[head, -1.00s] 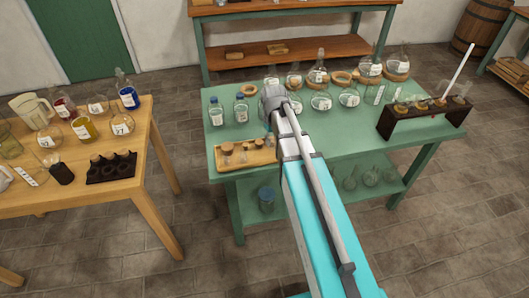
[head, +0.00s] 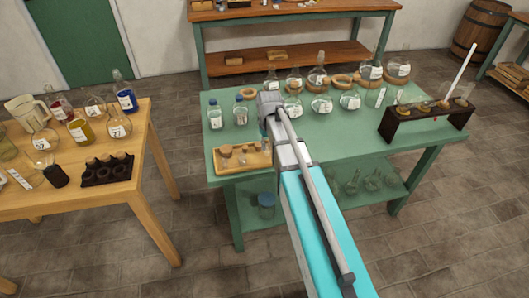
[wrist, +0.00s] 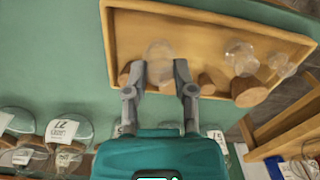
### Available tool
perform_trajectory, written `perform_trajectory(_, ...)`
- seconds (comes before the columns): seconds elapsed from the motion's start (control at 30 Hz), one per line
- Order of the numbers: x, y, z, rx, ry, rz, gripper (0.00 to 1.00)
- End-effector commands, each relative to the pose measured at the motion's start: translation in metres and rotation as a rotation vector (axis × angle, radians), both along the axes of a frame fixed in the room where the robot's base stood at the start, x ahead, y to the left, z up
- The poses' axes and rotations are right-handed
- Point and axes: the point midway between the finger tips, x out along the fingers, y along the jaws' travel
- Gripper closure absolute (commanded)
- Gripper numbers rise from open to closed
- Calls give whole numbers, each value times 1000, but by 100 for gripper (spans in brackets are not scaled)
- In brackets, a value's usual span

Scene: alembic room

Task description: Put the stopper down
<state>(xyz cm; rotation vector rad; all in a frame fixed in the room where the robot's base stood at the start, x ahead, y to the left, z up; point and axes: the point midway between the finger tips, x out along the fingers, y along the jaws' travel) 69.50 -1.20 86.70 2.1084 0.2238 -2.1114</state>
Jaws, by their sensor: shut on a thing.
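A clear glass stopper (wrist: 159,58) is between the fingertips of my gripper (wrist: 160,72) in the wrist view. The gripper is shut on it. The stopper shows over the wooden tray (wrist: 215,24); I cannot tell whether it touches the tray floor. The same tray (head: 222,166) lies at the front left of the green table (head: 340,145) in the head view. There my arm's end is just behind the tray, and the fingers and held stopper are hard to make out.
The tray holds a large cork (wrist: 250,92), smaller corks and clear glass stoppers (wrist: 243,58) right of my gripper. Labelled bottles (head: 216,115) and flasks stand behind the tray on the green table. A dark rack (head: 425,122) stands at right. A wooden table (head: 135,180) is at left.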

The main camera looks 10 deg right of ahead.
Motion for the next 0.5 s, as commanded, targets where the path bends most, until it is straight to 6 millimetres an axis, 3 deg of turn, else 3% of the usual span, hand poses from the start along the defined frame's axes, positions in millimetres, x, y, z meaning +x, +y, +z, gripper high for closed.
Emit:
perform_trajectory(0.2, 0, 0, -21, 0, 0, 0, 100)
perform_trajectory(0.5, -1, 0, -24, 0, 0, 0, 100)
